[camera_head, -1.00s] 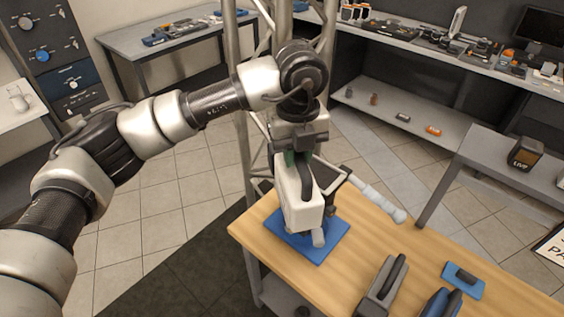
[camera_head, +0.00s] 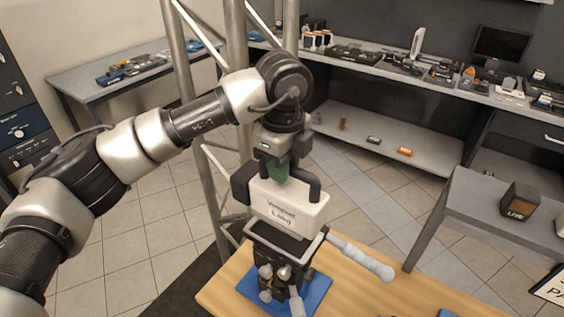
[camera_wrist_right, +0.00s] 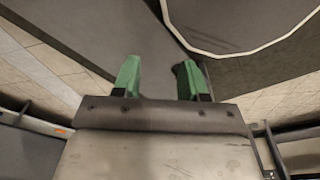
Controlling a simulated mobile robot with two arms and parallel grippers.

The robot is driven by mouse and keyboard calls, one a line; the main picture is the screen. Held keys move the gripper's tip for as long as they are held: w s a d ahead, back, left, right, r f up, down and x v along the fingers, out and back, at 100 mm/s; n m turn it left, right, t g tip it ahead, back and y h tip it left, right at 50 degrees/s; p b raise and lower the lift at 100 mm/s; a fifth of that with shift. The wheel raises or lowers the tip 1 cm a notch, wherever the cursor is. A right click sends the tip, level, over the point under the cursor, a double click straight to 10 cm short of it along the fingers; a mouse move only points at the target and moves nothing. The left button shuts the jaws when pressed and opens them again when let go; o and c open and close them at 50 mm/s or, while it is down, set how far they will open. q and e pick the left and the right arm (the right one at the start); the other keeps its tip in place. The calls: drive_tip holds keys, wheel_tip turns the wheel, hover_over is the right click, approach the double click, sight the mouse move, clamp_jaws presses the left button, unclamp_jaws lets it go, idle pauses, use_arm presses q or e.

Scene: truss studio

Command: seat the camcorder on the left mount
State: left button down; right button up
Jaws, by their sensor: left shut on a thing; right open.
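My left gripper (camera_head: 276,170), with green fingertips, is shut on the camcorder (camera_head: 289,209). The camcorder has a white body with dark lettering on the side facing me and black parts at its top and left. It is held over the left mount (camera_head: 266,283), a dark head with silver knobs, a pale-rimmed plate and a long light-grey handle. The mount stands on a blue pad (camera_head: 316,290) on the wooden table (camera_head: 375,296). I cannot tell whether the camcorder's underside touches the plate. My right gripper (camera_wrist_right: 158,80) is open and empty in the right wrist view.
A metal truss (camera_head: 238,130) stands just behind the left arm. A grey side table (camera_head: 460,205) with a dark "LIVE" box (camera_head: 519,201) is at the right. Long shelving (camera_head: 400,132) runs along the back wall. Tiled floor lies between.

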sight(283, 189)
use_arm(q)
drive_tip(key=shift+w+f, duration=0.1)
drive_tip(key=shift+f, duration=0.1)
drive_tip(key=shift+w+f, duration=0.15)
drive_tip(key=shift+f, duration=0.15)
drive_tip(key=shift+w+f+b, duration=0.3)
drive_tip(key=shift+f+b, duration=0.1)
drive_tip(key=shift+f, duration=0.25)
drive_tip(key=shift+s+f, duration=0.15)
drive_tip(key=shift+f, duration=0.3)
drive_tip(key=shift+f+b, duration=0.6)
drive_tip(key=shift+b, duration=0.05)
drive_tip(key=shift+f+b, duration=0.45)
use_arm(e)
drive_tip(key=shift+w+d+f, duration=0.15)
drive_tip(key=shift+f, duration=0.65)
drive_tip(key=shift+w+d+f, duration=0.1)
drive_tip(key=shift+f, duration=0.65)
use_arm(q)
drive_tip(key=shift+r, duration=0.1)
use_arm(e)
drive_tip(key=shift+a+f, duration=0.15)
drive_tip(key=shift+f, duration=0.1)
use_arm(q)
drive_tip(key=shift+f+b, duration=0.6)
drive_tip(key=shift+b, duration=0.3)
use_arm(e)
drive_tip(key=shift+f, duration=0.65)
